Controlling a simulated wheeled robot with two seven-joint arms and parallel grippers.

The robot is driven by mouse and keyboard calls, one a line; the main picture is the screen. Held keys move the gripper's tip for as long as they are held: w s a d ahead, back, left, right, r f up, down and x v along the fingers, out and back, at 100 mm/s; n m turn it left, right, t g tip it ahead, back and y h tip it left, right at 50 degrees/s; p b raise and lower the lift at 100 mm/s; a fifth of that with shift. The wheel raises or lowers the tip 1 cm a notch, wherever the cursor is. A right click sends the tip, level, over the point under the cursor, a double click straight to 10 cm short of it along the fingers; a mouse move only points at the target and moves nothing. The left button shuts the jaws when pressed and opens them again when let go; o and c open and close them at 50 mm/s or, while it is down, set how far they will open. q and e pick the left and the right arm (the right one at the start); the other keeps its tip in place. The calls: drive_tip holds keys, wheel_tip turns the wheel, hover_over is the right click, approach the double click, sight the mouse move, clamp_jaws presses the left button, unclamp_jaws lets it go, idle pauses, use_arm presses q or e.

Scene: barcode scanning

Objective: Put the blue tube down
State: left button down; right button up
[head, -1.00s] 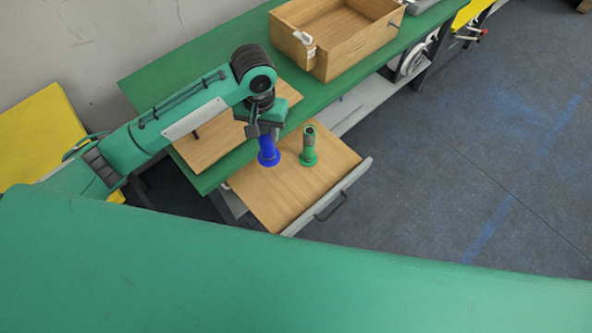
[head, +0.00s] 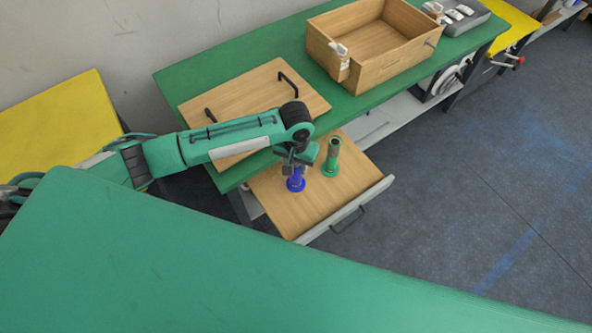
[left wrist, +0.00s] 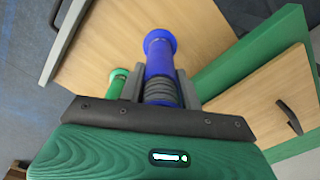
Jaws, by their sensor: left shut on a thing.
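The blue tube (head: 296,184) is upright at the open drawer's wooden surface (head: 276,208), its flared end down. My left gripper (head: 294,170) is shut on its upper part. In the left wrist view the blue tube (left wrist: 159,55) stands out from between the two fingers (left wrist: 160,90), which close around its grey ribbed part. I cannot tell whether the tube's base touches the drawer. A green tube (head: 331,158) stands upright just right of the blue one; it also shows in the left wrist view (left wrist: 117,80). My right gripper is not in view.
The green table (head: 190,80) behind carries a wooden board with black handles (head: 245,110) and an open wooden box (head: 385,65). The drawer's grey front (head: 350,208) bounds its near right side. Bare drawer surface lies around the tubes.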

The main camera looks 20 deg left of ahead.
sight(296, 172)
use_arm(q)
drive_tip(key=shift+f, duration=2.2)
drive_tip(key=c, duration=1)
unclamp_jaws()
drive_tip(key=shift+f, duration=0.1)
wheel_tip(296, 172, up, 12)
drive_tip(key=shift+r, duration=0.15)
